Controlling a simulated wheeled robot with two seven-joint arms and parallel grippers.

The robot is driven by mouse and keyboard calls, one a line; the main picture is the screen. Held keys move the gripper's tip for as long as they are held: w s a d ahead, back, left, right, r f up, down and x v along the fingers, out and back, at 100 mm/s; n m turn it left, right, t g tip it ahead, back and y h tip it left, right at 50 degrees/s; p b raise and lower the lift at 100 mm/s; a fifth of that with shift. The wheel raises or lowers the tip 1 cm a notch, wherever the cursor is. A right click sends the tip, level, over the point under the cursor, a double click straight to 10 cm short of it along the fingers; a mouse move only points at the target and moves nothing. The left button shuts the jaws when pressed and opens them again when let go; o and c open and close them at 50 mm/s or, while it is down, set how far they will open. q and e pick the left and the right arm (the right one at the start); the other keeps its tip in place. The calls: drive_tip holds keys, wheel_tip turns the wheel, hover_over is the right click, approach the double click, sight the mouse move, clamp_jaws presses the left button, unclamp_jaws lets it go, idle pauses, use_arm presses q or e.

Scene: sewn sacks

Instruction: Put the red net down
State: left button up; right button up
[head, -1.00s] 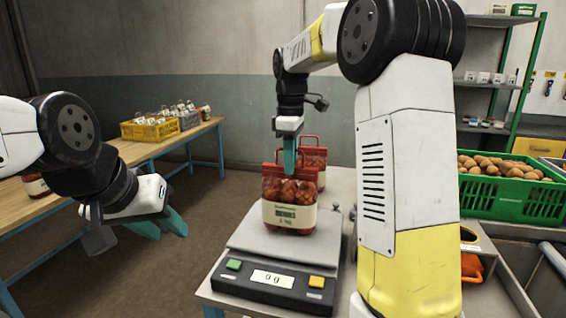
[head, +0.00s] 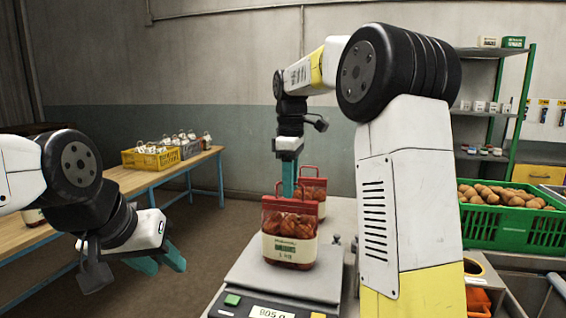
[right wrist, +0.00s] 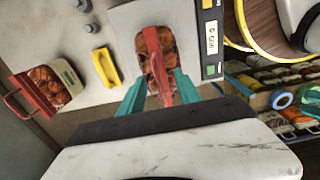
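The red net (head: 290,238), a mesh bag of brown-red produce with a white label and red handle, stands upright on the scale (head: 262,262). In the right wrist view the net (right wrist: 155,55) lies between my teal fingers. My right gripper (head: 289,180) is over the top of the net. In the right wrist view its fingers (right wrist: 160,88) are spread on both sides of the red handle, with gaps visible. My left gripper (head: 165,262) is open and empty, off to the left.
A second red net (head: 315,186) stands behind the scale. A yellow object (right wrist: 106,68) lies beside the scale. A green crate of potatoes (head: 520,228) is at the right. A wooden table (head: 135,178) with a yellow crate (head: 150,160) stands at the left.

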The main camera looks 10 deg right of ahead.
wheel_tip(320, 180, up, 8)
drive_tip(key=shift+r, duration=0.4)
drive_tip(key=shift+s+d+r, duration=0.15)
drive_tip(key=shift+s, duration=0.05)
drive_tip(key=s+f+m+t, duration=0.2)
drive_tip(key=s+f+m, duration=0.2)
drive_tip(key=s, duration=0.4)
drive_tip(key=s+d+f+m+t+y, duration=0.1)
drive_tip(key=s+f+m, duration=0.3)
drive_tip(key=s, duration=0.4)
drive_tip(key=s+d+f+m+t+y, duration=0.1)
drive_tip(key=s+f+m+t, duration=0.2)
drive_tip(key=s, duration=0.5)
wheel_tip(320, 180, down, 2)
drive_tip(key=shift+d+m, duration=0.25)
drive_tip(key=shift+m, duration=0.65)
drive_tip(key=shift+o, duration=0.4)
